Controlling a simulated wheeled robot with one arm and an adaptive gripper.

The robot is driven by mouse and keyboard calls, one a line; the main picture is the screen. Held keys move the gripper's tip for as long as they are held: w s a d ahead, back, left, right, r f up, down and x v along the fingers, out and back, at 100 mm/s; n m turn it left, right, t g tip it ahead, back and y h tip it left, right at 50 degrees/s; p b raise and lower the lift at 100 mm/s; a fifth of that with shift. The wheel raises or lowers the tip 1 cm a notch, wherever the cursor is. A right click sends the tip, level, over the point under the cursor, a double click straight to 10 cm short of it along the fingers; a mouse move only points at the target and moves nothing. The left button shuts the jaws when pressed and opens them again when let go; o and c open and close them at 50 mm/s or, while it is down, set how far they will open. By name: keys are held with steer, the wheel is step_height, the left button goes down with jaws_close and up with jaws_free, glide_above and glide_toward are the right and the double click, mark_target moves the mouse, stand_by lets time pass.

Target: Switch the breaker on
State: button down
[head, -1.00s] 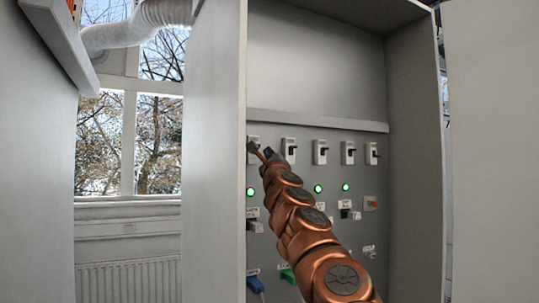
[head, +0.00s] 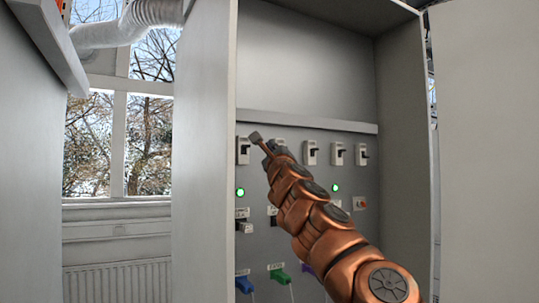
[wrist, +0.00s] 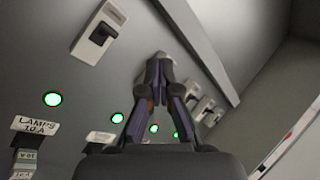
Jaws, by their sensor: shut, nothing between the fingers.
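A row of white breakers with dark levers runs across the cabinet's back panel. The leftmost breaker (head: 243,151) shows whole, and it is also at the top left of the wrist view (wrist: 98,32). My gripper (head: 257,138) is in front of the panel, just right of that breaker in the head view. In the wrist view its fingers (wrist: 160,68) are shut and empty, with their tips in front of another pale breaker, which they mostly hide. I cannot tell whether they touch it. Further right is a breaker (head: 310,153) clear of my arm.
Green lamps (head: 240,192) glow below the breakers. A "LAMPS 10 A" label (wrist: 37,126) is below one lamp. Blue (head: 244,284) and green (head: 279,275) plugs are lower down. A ledge (head: 310,121) runs above the breakers, and cabinet walls (head: 205,150) flank the opening.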

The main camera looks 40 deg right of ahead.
steer(key=shift+s+a+r, duration=0.35)
steer(key=shift+s+a, duration=0.05)
steer(key=shift+s, duration=0.15)
steer(key=shift+s+a+r, duration=0.3)
steer(key=shift+s+a, duration=0.1)
steer(key=shift+s, duration=0.1)
